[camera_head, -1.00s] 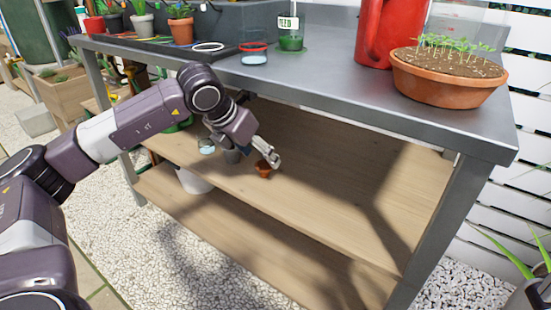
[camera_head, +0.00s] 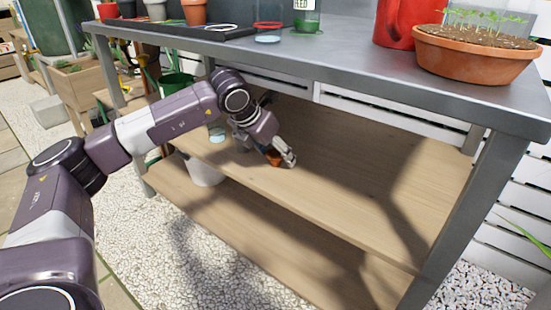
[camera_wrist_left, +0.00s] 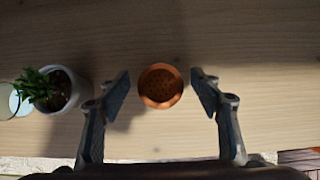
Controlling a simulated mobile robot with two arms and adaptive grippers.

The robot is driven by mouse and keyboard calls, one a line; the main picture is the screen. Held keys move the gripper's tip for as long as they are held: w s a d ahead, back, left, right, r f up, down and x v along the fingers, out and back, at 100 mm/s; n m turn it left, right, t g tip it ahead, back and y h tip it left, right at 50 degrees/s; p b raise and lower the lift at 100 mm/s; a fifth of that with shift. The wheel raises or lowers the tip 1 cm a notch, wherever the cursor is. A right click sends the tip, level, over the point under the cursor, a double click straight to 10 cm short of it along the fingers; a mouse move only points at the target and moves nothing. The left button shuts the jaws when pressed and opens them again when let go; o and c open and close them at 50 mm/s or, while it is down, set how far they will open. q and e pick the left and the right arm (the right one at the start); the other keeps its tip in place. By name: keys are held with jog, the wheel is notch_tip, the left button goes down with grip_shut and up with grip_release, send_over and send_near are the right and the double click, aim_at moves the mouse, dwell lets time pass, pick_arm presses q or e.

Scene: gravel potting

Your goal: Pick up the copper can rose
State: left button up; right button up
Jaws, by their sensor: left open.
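The copper can rose (camera_wrist_left: 161,86) is a small round copper-coloured piece with a perforated face. It sits on the wooden shelf under the metal bench, and in the head view it shows partly hidden (camera_head: 273,158) behind my gripper. My left gripper (camera_wrist_left: 161,88) is open, with one finger on each side of the rose in the left wrist view and a gap to each finger. In the head view my left gripper (camera_head: 287,157) reaches down to the shelf at the rose. My right gripper is not in view.
A small potted plant (camera_wrist_left: 58,90) stands left of the gripper on the shelf (camera_head: 345,185), with a glass dish (camera_wrist_left: 14,100) beyond it. The bench top (camera_head: 330,60) overhangs the arm. It holds a terracotta seedling bowl (camera_head: 470,60) and a red can (camera_head: 402,25). The shelf's right part is clear.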

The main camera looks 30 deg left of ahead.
pick_arm(q)
jog(key=c, duration=1.2)
jog(key=shift+r+p, duration=0.2)
jog(key=shift+p, duration=0.1)
